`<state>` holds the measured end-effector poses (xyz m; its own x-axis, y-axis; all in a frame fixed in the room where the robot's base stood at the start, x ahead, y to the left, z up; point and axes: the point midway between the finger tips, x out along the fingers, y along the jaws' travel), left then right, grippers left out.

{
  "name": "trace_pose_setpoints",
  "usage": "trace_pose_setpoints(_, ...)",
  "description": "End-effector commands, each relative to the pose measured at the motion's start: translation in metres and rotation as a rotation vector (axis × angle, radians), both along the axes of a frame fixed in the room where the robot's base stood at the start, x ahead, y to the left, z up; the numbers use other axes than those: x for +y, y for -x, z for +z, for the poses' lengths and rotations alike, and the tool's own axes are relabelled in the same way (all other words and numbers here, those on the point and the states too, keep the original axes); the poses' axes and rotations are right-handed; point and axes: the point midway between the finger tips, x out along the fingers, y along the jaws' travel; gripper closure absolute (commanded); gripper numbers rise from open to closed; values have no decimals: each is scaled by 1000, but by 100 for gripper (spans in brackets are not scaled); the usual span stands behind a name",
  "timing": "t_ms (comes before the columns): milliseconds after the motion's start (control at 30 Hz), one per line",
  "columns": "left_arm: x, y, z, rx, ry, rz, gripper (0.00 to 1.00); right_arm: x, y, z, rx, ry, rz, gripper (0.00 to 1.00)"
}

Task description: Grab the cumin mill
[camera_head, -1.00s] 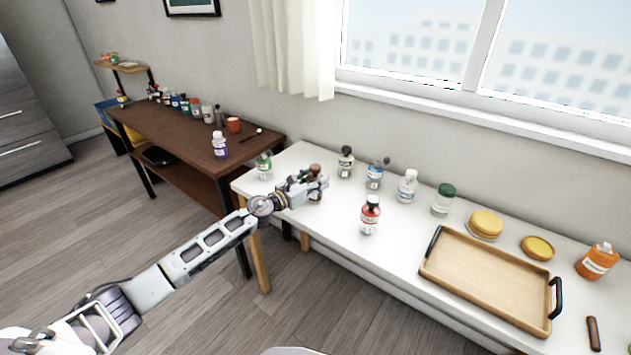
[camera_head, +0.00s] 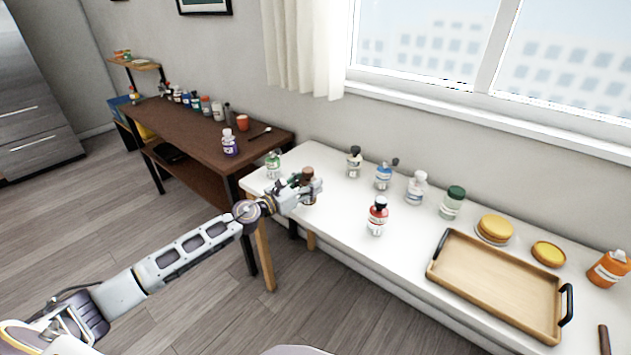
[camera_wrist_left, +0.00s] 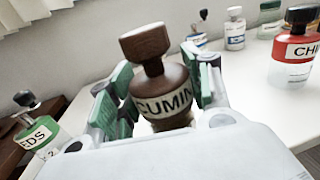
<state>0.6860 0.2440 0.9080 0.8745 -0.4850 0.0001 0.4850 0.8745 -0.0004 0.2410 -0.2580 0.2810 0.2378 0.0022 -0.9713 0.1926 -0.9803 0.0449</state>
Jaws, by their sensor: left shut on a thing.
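The cumin mill (camera_wrist_left: 160,88) is dark brown with a knob top and a white label reading "CUMIN". In the left wrist view it stands between the green-padded fingers of my left gripper (camera_wrist_left: 158,100), which is shut on it. In the head view the mill (camera_head: 308,174) shows its brown top above my left gripper (camera_head: 300,187), near the left end of the white table. The fingers hide part of its body, and I cannot tell whether its base touches the table. My right gripper is not in view.
On the white table (camera_head: 345,215), a green-labelled jar (camera_head: 273,166) stands left of the mill and a red chili bottle (camera_head: 377,217) to its right. Several jars line the back. A wooden tray (camera_head: 468,312) lies at the right. A brown shelf table (camera_head: 190,135) stands at the left.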

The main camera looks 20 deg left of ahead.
Motion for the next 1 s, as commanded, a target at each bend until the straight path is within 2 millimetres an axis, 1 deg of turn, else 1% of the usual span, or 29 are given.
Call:
trace_pose_setpoints(33, 3, 5, -2, 1, 0, 0, 77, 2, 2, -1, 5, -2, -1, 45)
trace_pose_setpoints(167, 9, 16, -2, 1, 0, 0, 77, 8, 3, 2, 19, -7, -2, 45)
trace_pose_setpoints(500, 23, 42, -2, 1, 0, 0, 77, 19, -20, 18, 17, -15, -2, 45)
trace_pose_setpoints(767, 33, 60, -2, 2, 1, 0, 77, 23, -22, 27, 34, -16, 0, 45)
trace_pose_setpoints(1000, 41, 76, -2, 1, 0, -1, 77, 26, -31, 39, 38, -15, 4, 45)
